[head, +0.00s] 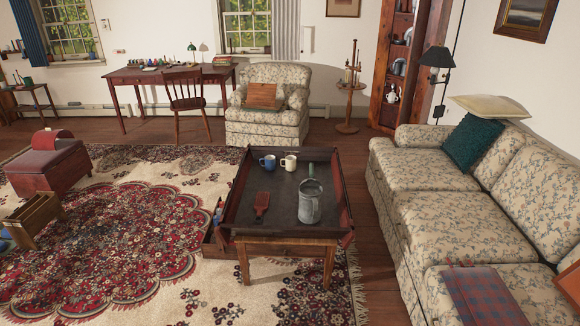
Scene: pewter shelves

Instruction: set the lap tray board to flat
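A wooden board (262,95) that looks like the lap tray board rests on the seat of the floral armchair (266,122) at the back. It appears tilted, its face leaning toward the chair's back. It is small in the view, so its support and exact angle cannot be told. Neither of my grippers is in view.
A low table (262,240) with raised sides holds two mugs, a metal pitcher (310,205) and a red paddle-like item. A floral sofa (420,170) stands at right. A desk (125,83) and wooden chair are behind.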

